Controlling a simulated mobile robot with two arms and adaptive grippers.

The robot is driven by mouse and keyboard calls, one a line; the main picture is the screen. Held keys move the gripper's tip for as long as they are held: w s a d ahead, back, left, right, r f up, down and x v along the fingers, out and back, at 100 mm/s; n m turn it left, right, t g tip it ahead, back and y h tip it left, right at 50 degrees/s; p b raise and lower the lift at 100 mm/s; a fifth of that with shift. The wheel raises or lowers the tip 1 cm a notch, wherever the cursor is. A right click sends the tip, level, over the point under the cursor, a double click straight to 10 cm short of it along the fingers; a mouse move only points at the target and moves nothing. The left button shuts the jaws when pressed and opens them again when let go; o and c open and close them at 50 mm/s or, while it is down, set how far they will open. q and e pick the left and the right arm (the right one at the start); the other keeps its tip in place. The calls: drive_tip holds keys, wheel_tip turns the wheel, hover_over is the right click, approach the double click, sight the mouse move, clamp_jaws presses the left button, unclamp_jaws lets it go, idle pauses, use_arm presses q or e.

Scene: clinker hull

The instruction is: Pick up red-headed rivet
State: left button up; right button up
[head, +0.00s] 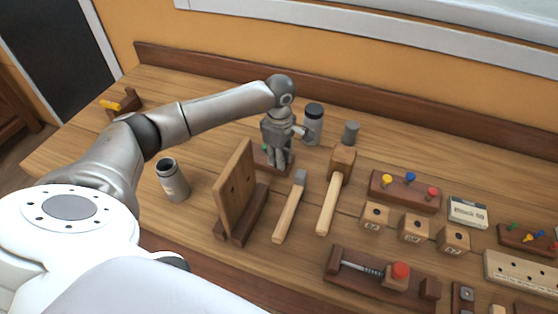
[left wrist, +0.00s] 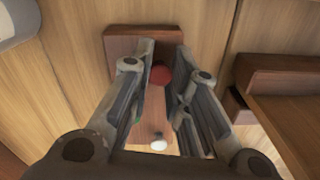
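A red-headed rivet (left wrist: 160,75) shows in the left wrist view between my left gripper's fingers. It sits in a small reddish-brown block (left wrist: 128,38). My left gripper (left wrist: 165,52) is open, one finger on each side of the red head, with gaps beside it. In the head view the left gripper (head: 279,166) points down at the small block (head: 261,159) behind the upright wooden board, and it hides the red head there. A white-headed piece (left wrist: 158,145) shows in the same block. My right gripper is not in view.
The upright board (head: 237,190) stands close in front of the left gripper. A grey jar (head: 313,128) is just to its right. Mallets (head: 330,205) and a rack with yellow, blue and red heads (head: 405,197) lie farther right. A metal can (head: 173,182) stands left.

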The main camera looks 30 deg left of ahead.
use_arm(q)
clamp_jaws()
wheel_tip(320, 180, up, 9)
drive_tip(key=b, duration=0.2)
drive_tip(key=shift+b, duration=0.35)
drive_tip(key=shift+r, duration=0.55)
